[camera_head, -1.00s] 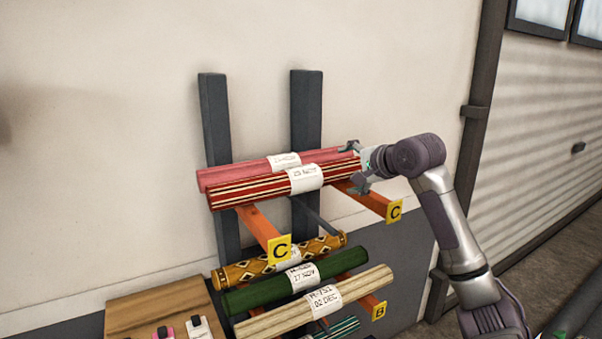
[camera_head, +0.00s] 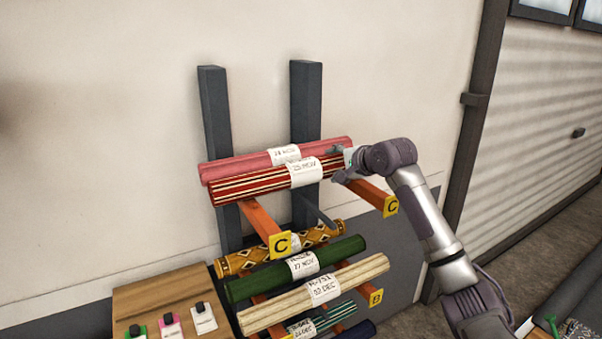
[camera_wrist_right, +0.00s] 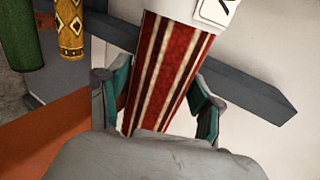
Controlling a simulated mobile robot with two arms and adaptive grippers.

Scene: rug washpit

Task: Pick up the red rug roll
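The red rug roll (camera_head: 250,185), with cream stripes and a white paper label, lies on the top orange arms of the rack, in front of a pink roll (camera_head: 235,168). My right gripper (camera_head: 340,163) is at the roll's right end. In the right wrist view the red roll (camera_wrist_right: 165,75) runs between the two fingers (camera_wrist_right: 158,95), which stand apart with a visible gap on each side. The roll's near end is hidden behind the gripper body. My left gripper is not in view.
Lower rack arms hold a patterned yellow roll (camera_head: 237,262), a green roll (camera_head: 250,283) and a cream roll (camera_head: 270,310). The orange arm with a yellow C tag (camera_head: 390,206) juts out below my right gripper. A wooden board (camera_head: 160,293) stands at lower left.

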